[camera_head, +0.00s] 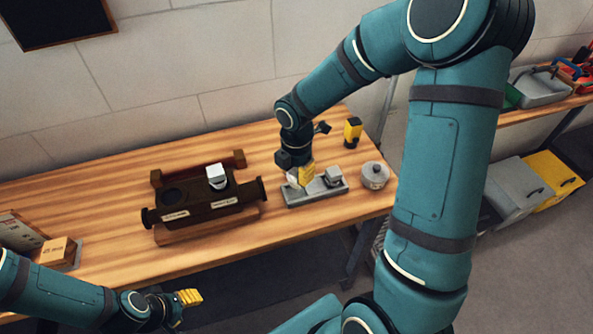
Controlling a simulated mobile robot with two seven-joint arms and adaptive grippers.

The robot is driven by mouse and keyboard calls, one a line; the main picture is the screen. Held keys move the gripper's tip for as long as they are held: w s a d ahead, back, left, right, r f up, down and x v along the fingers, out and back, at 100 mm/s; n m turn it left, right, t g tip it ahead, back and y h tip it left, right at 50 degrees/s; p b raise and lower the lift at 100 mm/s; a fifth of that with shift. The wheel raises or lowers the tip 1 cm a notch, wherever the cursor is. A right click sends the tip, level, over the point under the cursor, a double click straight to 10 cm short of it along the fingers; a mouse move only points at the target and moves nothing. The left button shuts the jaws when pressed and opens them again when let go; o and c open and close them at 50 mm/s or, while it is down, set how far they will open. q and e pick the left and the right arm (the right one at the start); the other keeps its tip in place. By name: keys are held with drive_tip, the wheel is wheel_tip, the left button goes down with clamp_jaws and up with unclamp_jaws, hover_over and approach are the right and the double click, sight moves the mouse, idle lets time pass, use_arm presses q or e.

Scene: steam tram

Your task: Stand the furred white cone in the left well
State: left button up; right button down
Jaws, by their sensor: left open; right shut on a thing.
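A dark brown valve body (232,200) with two round wells lies on the wooden table. Its left well (174,194) looks dark and empty. A white and grey piece (216,175) stands upright in the right well. My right gripper (297,178) is shut on a small pale thing, seemingly the furred white cone (292,182), at the left end of a grey stand (318,196). The fingers partly hide it, and I cannot tell whether it touches the stand. My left gripper (186,298) is open and empty, off the table's front edge.
A grey block (333,177) sits on the stand's right part. A lidded grey pot (374,176) and a yellow-black item (352,131) stand to the right. The table between is clear.

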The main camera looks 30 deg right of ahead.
use_arm(q)
drive_tip(key=shift+s+d+f+b, duration=0.1)
drive_tip(key=shift+s+f+b, duration=0.1)
drive_tip(key=shift+f+b, duration=0.4)
drive_tip(key=shift+s+f+b, duration=0.2)
drive_tip(key=shift+f+b, duration=0.3)
drive_tip(key=shift+f, duration=0.2)
use_arm(e)
drive_tip(key=shift+f, duration=1.8)
unclamp_jaws()
use_arm(q)
drive_tip(key=shift+r+p, duration=1.3)
use_arm(e)
drive_tip(key=shift+r, duration=1.45)
drive_tip(key=shift+r+p, duration=2.2)
drive_tip(key=shift+r, duration=0.2)
use_arm(q)
wheel_tip(320, 180, up, 4)
drive_tip(key=shift+r, duration=0.2)
drive_tip(key=shift+f, duration=0.1)
use_arm(e)
drive_tip(key=shift+f, duration=0.1)
